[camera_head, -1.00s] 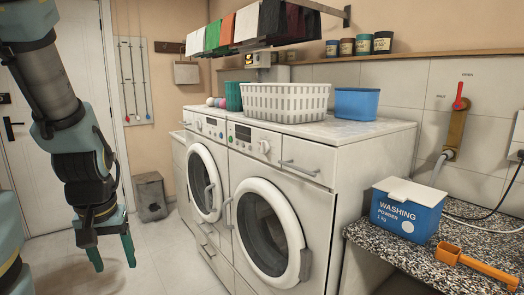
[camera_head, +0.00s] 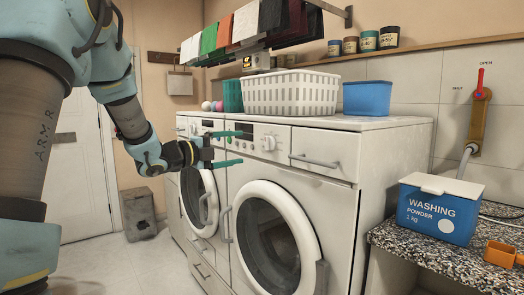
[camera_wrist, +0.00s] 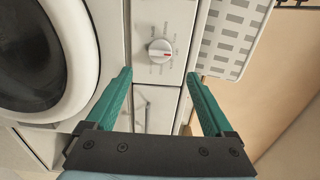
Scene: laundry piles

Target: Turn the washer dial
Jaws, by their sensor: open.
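My gripper (camera_head: 241,147) is open and empty, held level in front of the washers' control panels, one finger above the other. A white round dial (camera_head: 268,143) sits on the nearer washer (camera_head: 340,200), just right of the fingertips in the head view. In the wrist view, a white dial (camera_wrist: 160,50) with a red mark lies beyond and between the open fingertips of my gripper (camera_wrist: 159,76). The fingers look apart from it, with nothing between them. The washer's round door (camera_wrist: 82,60) shows at the left there. The farther washer is partly hidden by my gripper.
A white basket (camera_head: 290,108) and a blue tub (camera_head: 366,112) stand on the washer top. A drawer handle (camera_head: 315,161) sticks out right of the dial. A washing powder box (camera_head: 436,225) stands on the speckled counter at right. Hanging cloths (camera_head: 240,28) are above.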

